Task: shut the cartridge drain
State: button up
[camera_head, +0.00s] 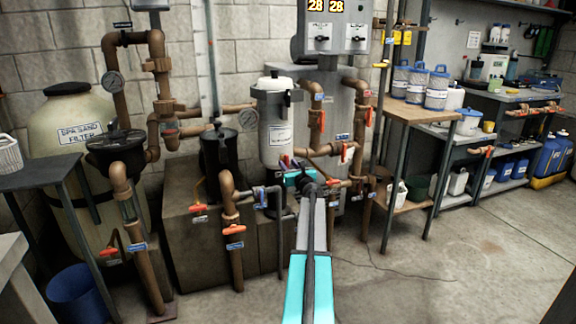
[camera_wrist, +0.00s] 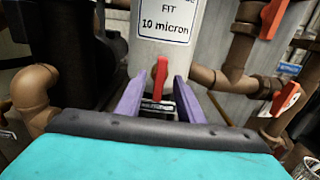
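The cartridge housing (camera_head: 272,112) is a white upright cylinder with a dark collar near its top. In the wrist view its body (camera_wrist: 165,52) carries a label reading "FIT 10 micron". A red drain handle (camera_wrist: 160,76) stands upright low on its front, above a small tag. My gripper (camera_wrist: 161,82) has its two purple fingers apart, one on each side of the red handle, with gaps visible beside it. In the head view my gripper (camera_head: 294,168) is at the foot of the housing, and my wrist hides most of the drain.
Brown pipes with red valve handles (camera_head: 346,152) stand close on the right. A dark strainer pot (camera_head: 220,150) and more piping stand on the left. A wooden-topped bench (camera_head: 410,110) with tubs is further right. The floor (camera_head: 440,250) at front right is clear.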

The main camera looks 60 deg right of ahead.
grip_shut()
jog(key=shift+r, duration=0.1)
